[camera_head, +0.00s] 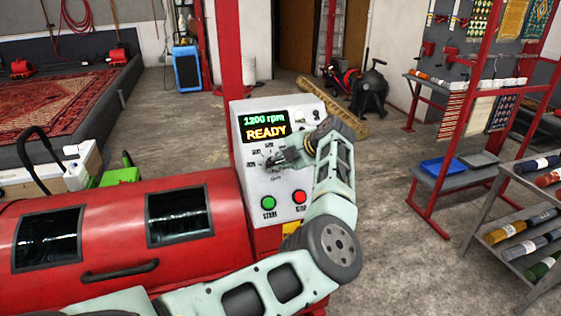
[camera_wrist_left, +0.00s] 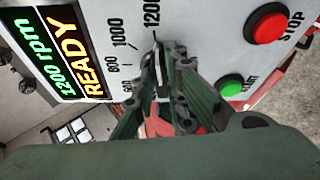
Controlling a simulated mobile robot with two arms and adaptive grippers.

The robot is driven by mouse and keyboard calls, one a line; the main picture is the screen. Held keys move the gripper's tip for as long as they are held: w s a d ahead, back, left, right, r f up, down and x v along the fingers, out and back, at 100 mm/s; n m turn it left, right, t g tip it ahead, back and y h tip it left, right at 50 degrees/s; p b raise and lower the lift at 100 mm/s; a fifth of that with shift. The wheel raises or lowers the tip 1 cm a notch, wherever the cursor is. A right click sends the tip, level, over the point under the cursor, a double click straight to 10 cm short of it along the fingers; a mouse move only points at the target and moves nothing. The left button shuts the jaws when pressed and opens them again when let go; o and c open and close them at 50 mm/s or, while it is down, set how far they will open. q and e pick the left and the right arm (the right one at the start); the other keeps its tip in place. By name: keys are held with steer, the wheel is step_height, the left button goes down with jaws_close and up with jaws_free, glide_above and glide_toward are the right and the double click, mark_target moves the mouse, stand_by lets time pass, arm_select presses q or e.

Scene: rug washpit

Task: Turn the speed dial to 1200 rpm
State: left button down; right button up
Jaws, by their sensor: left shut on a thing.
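The white control panel (camera_head: 240,190) stands at the end of the red machine, with a display (camera_head: 264,126) that reads "1200 rpm" and "READY". My left gripper (camera_head: 274,161) reaches the panel from the right and is shut on the speed dial, which it mostly hides in the head view. In the left wrist view, the dark dial (camera_wrist_left: 160,60) sits between the fingers of the left gripper (camera_wrist_left: 160,80), and its tip points up towards the printed "1200" mark. The "1000" and "800" marks show to the left of it. My right gripper is not in view.
Below the dial are a green START button (camera_head: 268,203) and a red STOP button (camera_head: 299,197), close to my left arm. The red drum machine (camera_head: 120,225) fills the lower left. A red rack (camera_head: 440,185) and a shelf of rolls (camera_head: 525,235) stand right. Concrete floor is clear between.

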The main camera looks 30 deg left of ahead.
arm_select(q)
steer(key=shift+f, duration=0.15)
steer(key=c, duration=1.8)
jaws_free()
steer(key=shift+o, duration=0.2)
step_height(320, 180, up, 10)
